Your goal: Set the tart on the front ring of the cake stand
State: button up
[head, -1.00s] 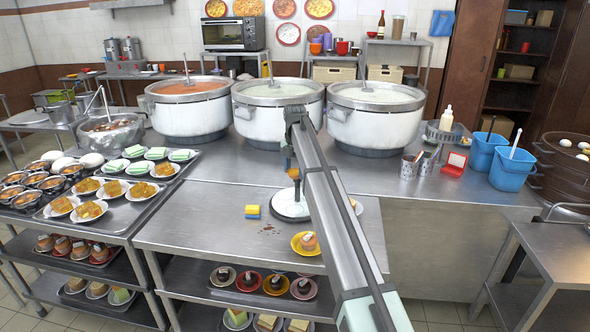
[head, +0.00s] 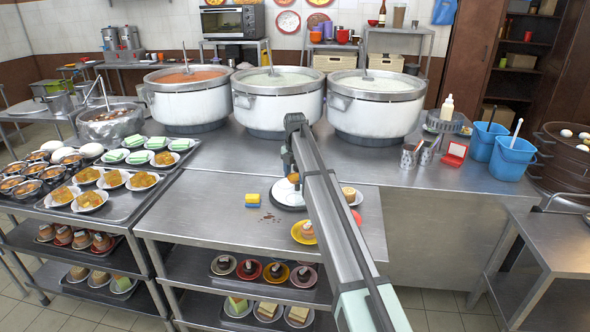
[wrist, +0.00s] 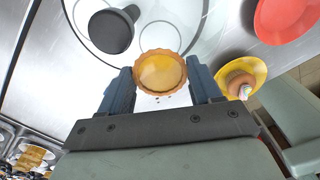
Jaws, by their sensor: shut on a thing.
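The tart (wrist: 160,72) is round, with a crimped brown crust and yellow filling. In the wrist view it sits between the two blue fingers of my gripper (wrist: 161,88), which is shut on it. In the head view it is a small orange shape (head: 293,178) under my arm's end. The cake stand (head: 283,199) is a pale round stand on the steel counter, partly hidden by my arm. In the wrist view its pale top (wrist: 200,45) lies beyond the tart. A thin ring outline shows just past the tart, which overlaps its near edge. I cannot tell the height gap.
A dark round thing (wrist: 111,31) is at the stand's left in the wrist view. A yellow plate with a pastry (wrist: 255,70) and a red plate (wrist: 288,18) lie to the right.

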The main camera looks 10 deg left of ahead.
aim_at(295, 199)
jog(key=shift+f, duration=3.6)
jog(key=shift+f, duration=0.4)
jog(key=o, duration=1.1)
jog(key=shift+c, duration=1.4)
jog(key=shift+r, duration=0.2)
jog(key=shift+r, duration=2.3)
jog(key=shift+r, duration=3.5)
